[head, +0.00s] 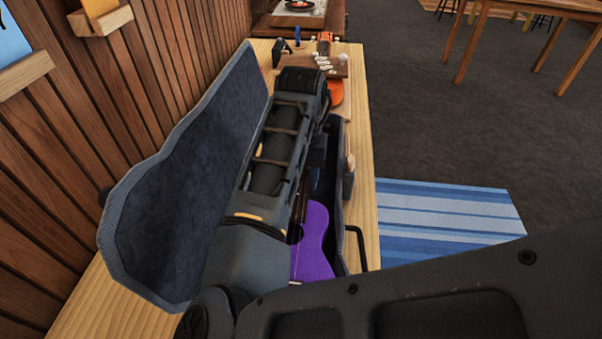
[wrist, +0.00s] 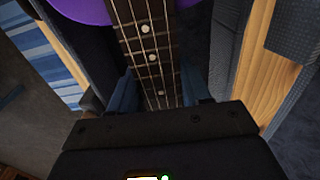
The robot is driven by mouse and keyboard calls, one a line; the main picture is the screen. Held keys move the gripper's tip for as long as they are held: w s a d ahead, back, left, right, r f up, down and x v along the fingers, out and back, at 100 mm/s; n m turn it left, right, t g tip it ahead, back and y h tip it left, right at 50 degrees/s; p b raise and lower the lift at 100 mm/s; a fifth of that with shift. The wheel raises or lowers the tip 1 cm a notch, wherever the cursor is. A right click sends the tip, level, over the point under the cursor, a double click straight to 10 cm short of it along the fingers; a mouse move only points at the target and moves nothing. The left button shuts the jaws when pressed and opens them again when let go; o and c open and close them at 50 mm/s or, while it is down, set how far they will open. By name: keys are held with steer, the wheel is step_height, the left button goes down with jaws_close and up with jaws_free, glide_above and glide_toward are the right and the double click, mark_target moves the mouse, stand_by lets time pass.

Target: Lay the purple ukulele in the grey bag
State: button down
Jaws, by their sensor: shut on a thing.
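The purple ukulele (head: 314,243) shows in the head view to the right of my arm, its body within the outline of the open grey bag. My gripper (wrist: 157,95) is shut on the ukulele's neck; in the wrist view the fretted neck (wrist: 147,45) runs between the two fingers, and part of the purple body (wrist: 85,10) is at the top. The grey bag's lid (head: 185,185) stands open on the left, lined in dark blue. My arm hides much of the bag's inside. I cannot tell whether the ukulele touches the bag's floor.
The bag lies on a long wooden counter (head: 363,200) against a plank wall (head: 60,130). An orange ukulele (head: 336,93) and small items are at the counter's far end. A blue striped rug (head: 450,215) is on the floor to the right. A wooden table (head: 530,8) stands farther back.

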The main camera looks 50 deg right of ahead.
steer(key=shift+f+b, duration=0.65)
steer(key=shift+f, duration=0.6)
steer(key=shift+c, duration=2.2)
jaws_free()
steer(key=shift+r+p, duration=1)
steer(key=shift+r, duration=0.15)
steer(key=shift+r+p, duration=1.15)
steer(key=shift+p, duration=0.05)
